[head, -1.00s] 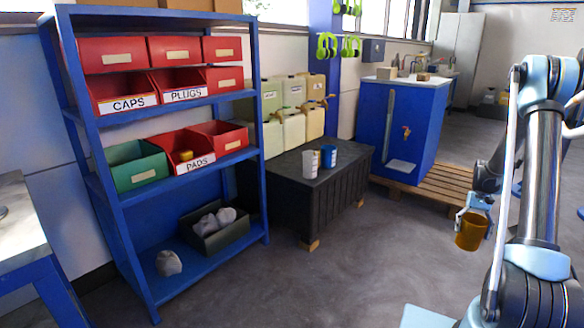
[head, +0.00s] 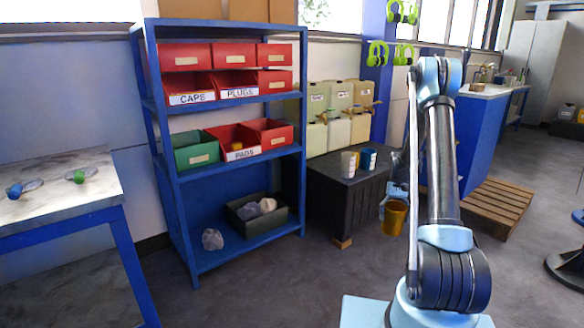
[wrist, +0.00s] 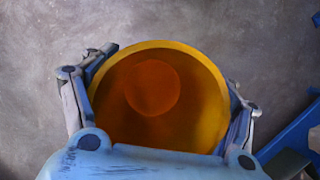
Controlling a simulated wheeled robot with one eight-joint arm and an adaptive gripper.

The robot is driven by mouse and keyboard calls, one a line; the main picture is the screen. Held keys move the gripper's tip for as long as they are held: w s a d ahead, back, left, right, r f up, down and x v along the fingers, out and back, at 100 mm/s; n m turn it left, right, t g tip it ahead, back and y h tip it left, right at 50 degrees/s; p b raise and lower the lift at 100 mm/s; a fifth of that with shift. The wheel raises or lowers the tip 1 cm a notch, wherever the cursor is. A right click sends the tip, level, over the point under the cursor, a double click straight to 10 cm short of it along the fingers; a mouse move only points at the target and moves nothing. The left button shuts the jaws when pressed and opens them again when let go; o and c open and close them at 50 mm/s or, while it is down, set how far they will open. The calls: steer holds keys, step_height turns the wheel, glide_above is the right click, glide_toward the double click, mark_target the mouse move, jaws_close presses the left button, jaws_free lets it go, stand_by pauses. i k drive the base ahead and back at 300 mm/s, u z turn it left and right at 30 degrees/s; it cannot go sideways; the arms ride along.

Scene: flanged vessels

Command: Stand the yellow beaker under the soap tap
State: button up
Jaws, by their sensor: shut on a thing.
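The yellow beaker (head: 395,218) hangs upright in my gripper (head: 394,196), in front of the black chest's right end in the head view. The wrist view looks down into the beaker (wrist: 152,88), which appears empty, with my gripper's fingers (wrist: 168,80) closed on its two sides. Pale jugs (head: 340,132) with small taps (head: 370,106) stand behind the chest; I cannot tell which tap is for soap. A blue cabinet (head: 478,140) stands at the right, its front partly hidden by my arm.
A white cup (head: 348,165) and a blue cup (head: 369,159) stand on the black chest (head: 340,196). A blue shelf rack (head: 300,185) with bins is left of it. A wooden pallet (head: 497,205) lies by the cabinet. The floor in front is clear.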

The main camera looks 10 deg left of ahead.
mark_target(321, 162)
steer(key=u, duration=0.55)
steer(key=i, duration=1)
steer(key=z, duration=0.05)
